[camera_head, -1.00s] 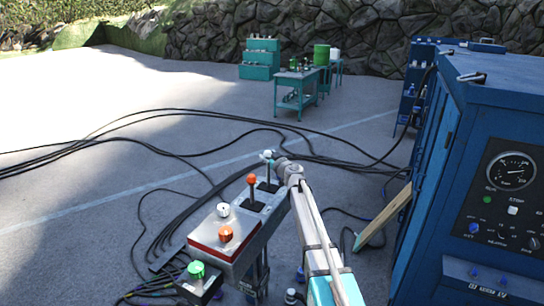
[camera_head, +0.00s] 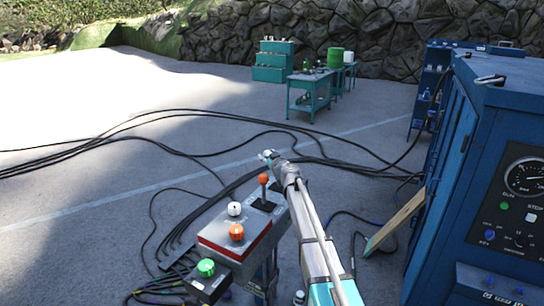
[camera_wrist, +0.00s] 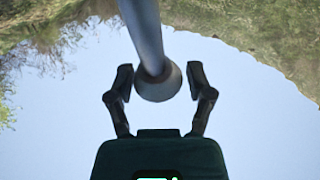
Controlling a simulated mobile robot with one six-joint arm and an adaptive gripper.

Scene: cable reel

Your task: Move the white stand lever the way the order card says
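The stand (camera_head: 228,240) is a box console at lower centre in the head view. An upright lever with an orange knob (camera_head: 263,180) rises from its far part. My gripper (camera_head: 268,156) is just beyond this lever, at the stand's far end. A pale tip shows there, and I cannot separate the white lever from my fingers in that view. In the wrist view a pale grey rod with a round knob (camera_wrist: 157,84), likely the white lever, reaches between the fingers of my gripper (camera_wrist: 160,78). The fingers are apart, with a gap each side of the knob. I cannot make out the order card.
The stand also carries a white knob (camera_head: 235,209), an orange button (camera_head: 236,232) and a green button (camera_head: 206,267). A blue cabinet (camera_head: 470,180) with a gauge stands at right. Black cables (camera_head: 120,150) cross the pavement. A teal table (camera_head: 311,90) is far back.

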